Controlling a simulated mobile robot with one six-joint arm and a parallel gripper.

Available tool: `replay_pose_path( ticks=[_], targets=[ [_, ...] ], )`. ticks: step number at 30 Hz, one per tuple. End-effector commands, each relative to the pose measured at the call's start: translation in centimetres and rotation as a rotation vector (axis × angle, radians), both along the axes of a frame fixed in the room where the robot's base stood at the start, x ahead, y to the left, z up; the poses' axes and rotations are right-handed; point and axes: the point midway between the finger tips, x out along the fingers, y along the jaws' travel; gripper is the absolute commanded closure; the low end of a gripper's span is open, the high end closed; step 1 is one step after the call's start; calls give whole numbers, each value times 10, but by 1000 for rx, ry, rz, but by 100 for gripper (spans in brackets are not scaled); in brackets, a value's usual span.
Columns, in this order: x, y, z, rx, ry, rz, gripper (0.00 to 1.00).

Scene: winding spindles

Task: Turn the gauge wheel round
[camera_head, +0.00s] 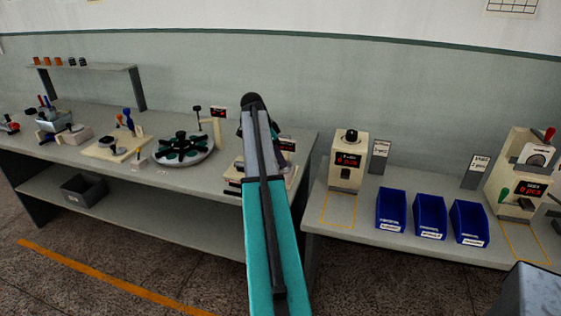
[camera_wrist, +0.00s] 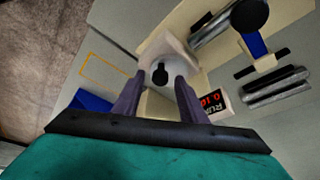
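In the wrist view, a small black round knob (camera_wrist: 160,76) sits on a cream, rounded part of a device. I cannot tell for certain that it is the gauge wheel. My gripper (camera_wrist: 159,82) has its two dark fingers spread apart, one on either side of the knob in the picture, with nothing seen between them but the knob and cream part. Whether they touch it cannot be told. A red-lit display (camera_wrist: 212,103) stands just right of the fingers. In the head view, my arm hides most of this device (camera_head: 289,172) on the left bench.
On the right bench are a cream counter (camera_head: 347,160) and blue bins (camera_head: 391,209). Metal cylinders (camera_wrist: 275,87) lie near the device. Orange-outlined bench space is clear.

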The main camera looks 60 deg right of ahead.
Motion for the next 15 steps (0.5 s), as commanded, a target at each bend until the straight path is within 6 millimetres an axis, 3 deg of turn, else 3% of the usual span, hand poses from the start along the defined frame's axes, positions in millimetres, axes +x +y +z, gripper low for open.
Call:
replay_pose_path(
  ticks=[15],
  targets=[
    [17,21,65,-1,-1,0,62]
  ],
)
